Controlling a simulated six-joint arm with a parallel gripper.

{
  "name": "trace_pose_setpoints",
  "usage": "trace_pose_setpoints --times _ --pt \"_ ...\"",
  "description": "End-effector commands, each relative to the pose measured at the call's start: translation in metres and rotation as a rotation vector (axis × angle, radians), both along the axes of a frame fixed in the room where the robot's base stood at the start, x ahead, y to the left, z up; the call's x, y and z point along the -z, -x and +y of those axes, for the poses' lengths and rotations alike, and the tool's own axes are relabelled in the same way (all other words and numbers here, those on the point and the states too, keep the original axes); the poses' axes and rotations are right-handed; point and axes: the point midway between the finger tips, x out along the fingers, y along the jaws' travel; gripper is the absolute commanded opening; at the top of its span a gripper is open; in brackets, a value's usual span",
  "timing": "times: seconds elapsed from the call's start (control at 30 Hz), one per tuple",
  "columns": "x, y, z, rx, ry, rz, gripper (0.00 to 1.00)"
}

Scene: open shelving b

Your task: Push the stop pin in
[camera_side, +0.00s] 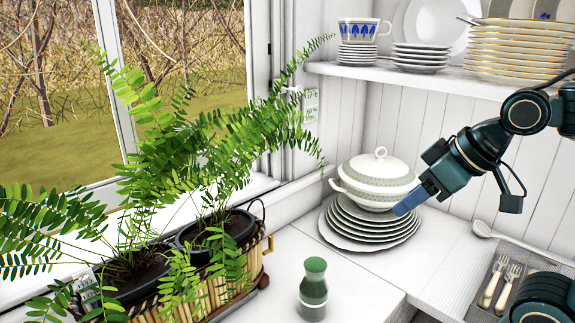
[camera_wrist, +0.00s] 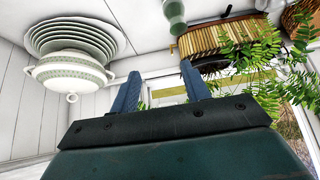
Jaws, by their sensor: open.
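I cannot make out a stop pin for certain in either view. A small pale fitting (camera_side: 290,90) sits on the white window frame in the side view, partly behind fern fronds; I cannot tell what it is. My gripper (camera_side: 408,204) is in front of the white tureen in the side view, well to the right of the window frame. In the wrist view its two blue fingers (camera_wrist: 160,88) stand apart with nothing gripped between them. The window (camera_wrist: 290,92) shows behind the fern at the right of the wrist view.
The tureen (camera_side: 375,183) stands on stacked plates (camera_side: 350,238). A green bottle (camera_side: 314,287) stands on the white counter. A potted fern (camera_side: 220,135) in a basket planter (camera_side: 255,275) fills the window side. A shelf (camera_side: 430,78) holds crockery. Cutlery (camera_side: 500,287) lies at right.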

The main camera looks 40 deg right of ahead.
Motion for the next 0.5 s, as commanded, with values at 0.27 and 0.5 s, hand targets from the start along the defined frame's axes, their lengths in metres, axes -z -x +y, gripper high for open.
trace_pose_setpoints --times 0.27,0.5 --pt "-0.026 -0.087 -0.007 -0.029 -0.04 -0.222 0.47" --pt "-0.051 -0.157 -0.028 -0.025 -0.095 -0.445 0.47"
